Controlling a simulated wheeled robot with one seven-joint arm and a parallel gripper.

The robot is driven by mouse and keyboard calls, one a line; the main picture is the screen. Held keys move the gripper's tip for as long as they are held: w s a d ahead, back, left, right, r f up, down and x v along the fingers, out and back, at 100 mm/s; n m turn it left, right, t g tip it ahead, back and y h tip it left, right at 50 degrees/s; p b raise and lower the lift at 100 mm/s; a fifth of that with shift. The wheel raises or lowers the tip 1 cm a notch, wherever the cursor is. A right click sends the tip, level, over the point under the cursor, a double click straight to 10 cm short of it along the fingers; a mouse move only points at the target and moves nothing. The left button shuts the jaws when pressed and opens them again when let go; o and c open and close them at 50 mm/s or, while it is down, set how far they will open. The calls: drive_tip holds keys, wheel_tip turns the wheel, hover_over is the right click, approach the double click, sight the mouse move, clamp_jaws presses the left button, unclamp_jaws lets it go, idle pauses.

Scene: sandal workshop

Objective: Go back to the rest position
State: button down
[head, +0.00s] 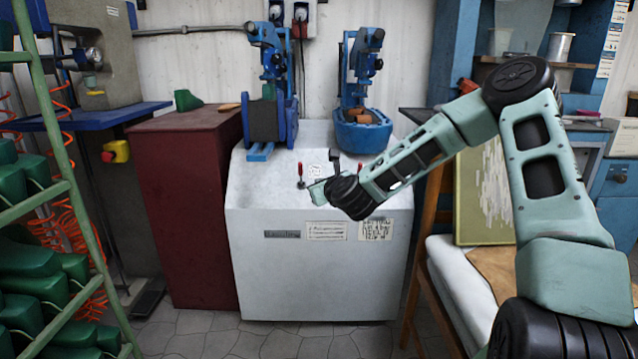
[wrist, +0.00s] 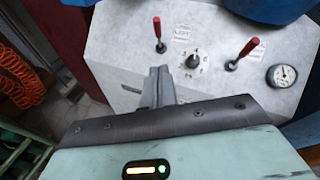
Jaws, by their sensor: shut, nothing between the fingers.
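My gripper (wrist: 157,72) shows in the wrist view with its grey fingers together and nothing between them. It is in front of the sloped control panel of the pale grey machine (wrist: 120,45), apart from any held object. In the head view my arm reaches in from the right, bent at a high elbow, and its end hangs before the top front of the same machine (head: 315,270). The fingers are small and hard to make out there.
Two red levers (wrist: 157,32) (wrist: 248,47), a dial (wrist: 193,62) and a gauge (wrist: 282,75) are close to the fingers. Blue presses (head: 268,90) (head: 362,100) stand on top. A maroon cabinet (head: 185,210), green rack (head: 65,185) and chair (head: 455,285) flank the machine.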

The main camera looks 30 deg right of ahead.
idle(0.5)
drive_tip(key=s+a+f+n+g+y, duration=0.1)
drive_tip(key=s+a+n+g+y, duration=0.15)
drive_tip(key=a+n, duration=0.5)
drive_tip(key=s+a+f+n+g+y, duration=0.1)
drive_tip(key=s+a+n+y, duration=0.3)
drive_tip(key=a, duration=0.6)
drive_tip(key=s+a+f+n+g+y, duration=0.1)
drive_tip(key=s+a+n+g+y, duration=0.1)
drive_tip(key=a+n, duration=0.55)
drive_tip(key=s+a+n+g+h, duration=0.1)
drive_tip(key=s+a+n+g, duration=0.2)
drive_tip(key=s+a+n, duration=0.35)
drive_tip(key=s+a+n+g, duration=0.3)
drive_tip(key=s+n, duration=0.4)
drive_tip(key=s, duration=0.4)
drive_tip(key=s+d+r+n+g+h, duration=0.1)
drive_tip(key=s+d+n+g+h, duration=0.1)
drive_tip(key=s+n, duration=0.45)
drive_tip(key=s+d+r+n+g+h, duration=0.15)
drive_tip(key=s+n, duration=0.25)
drive_tip(key=s, duration=0.6)
wheel_tip(320, 180, up, 29)
drive_tip(key=p, duration=2.8)
drive_tip(key=shift+a+p, duration=0.15)
drive_tip(key=shift+p, duration=0.25)
drive_tip(key=shift+s+f, duration=0.1)
